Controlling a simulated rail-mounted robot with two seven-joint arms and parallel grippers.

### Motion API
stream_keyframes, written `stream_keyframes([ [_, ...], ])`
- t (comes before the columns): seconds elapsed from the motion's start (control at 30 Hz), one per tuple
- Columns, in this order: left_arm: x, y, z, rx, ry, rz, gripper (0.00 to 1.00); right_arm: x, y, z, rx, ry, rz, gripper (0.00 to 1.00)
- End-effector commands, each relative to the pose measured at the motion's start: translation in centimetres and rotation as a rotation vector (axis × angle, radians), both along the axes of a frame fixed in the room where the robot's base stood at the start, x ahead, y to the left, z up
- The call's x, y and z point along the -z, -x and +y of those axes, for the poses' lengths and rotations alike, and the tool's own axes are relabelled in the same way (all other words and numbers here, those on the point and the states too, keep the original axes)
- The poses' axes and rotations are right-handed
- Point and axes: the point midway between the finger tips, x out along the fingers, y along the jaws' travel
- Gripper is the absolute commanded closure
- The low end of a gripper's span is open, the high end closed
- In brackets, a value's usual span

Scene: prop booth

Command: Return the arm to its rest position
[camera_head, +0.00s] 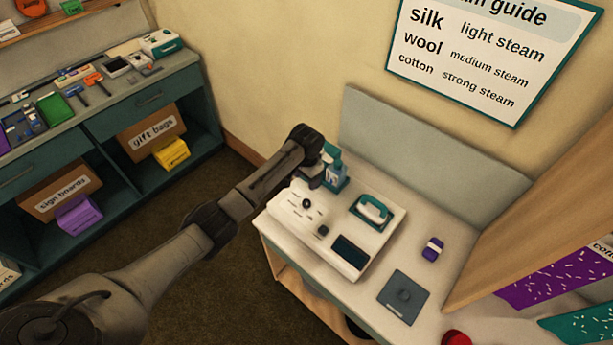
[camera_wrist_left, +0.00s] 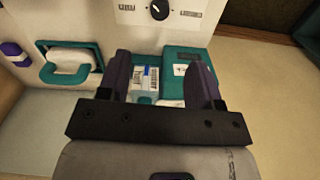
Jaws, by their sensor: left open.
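My left arm reaches in from the left in the head view. Its gripper (camera_head: 314,175) is over the back left corner of the white steam unit (camera_head: 310,220), beside a blue-teal bottle (camera_head: 333,167). In the left wrist view the gripper (camera_wrist_left: 157,62) is open, with its two dark fingers apart. A labelled bottle (camera_wrist_left: 147,80) shows between the fingers; I cannot tell whether they touch it. A teal block with a small display (camera_wrist_left: 183,68) is partly hidden behind the right finger. My right gripper is not in view.
The unit carries a teal-handled steam head (camera_head: 373,209). A purple item (camera_head: 432,249) and a grey pad (camera_head: 403,297) lie on the white table (camera_head: 440,215). A wall panel (camera_head: 430,140) rises behind. A cluttered teal workbench (camera_head: 150,95) stands left, with open floor between.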

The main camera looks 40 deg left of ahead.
Motion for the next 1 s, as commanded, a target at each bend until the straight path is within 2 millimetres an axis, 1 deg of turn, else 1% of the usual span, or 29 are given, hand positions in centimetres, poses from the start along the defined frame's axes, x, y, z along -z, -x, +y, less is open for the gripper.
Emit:
stream_keyframes([
  [0.6,-0.2,0.0,0.0,-0.001,0.000,0.000,0.41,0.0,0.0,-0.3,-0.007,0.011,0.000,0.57],
  [0.7,-0.2,-0.4,0.3,-0.019,-0.017,-0.025,0.41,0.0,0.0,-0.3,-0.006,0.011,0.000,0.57],
  [0.73,-0.5,-0.7,0.4,-0.021,-0.035,-0.044,0.41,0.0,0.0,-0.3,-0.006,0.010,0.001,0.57],
  [0.77,-1.2,-1.1,0.3,-0.016,-0.053,-0.074,0.41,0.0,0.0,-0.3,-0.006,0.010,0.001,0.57],
  [0.87,-4.6,-2.5,-0.4,0.009,-0.103,-0.196,0.41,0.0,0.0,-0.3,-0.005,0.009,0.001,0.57],
  [0.97,-9.9,-3.9,-1.8,0.042,-0.156,-0.373,0.41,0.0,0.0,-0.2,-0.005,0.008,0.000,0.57],
  [1.0,-12.4,-4.2,-2.7,0.057,-0.172,-0.454,0.41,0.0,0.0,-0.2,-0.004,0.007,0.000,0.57],
])
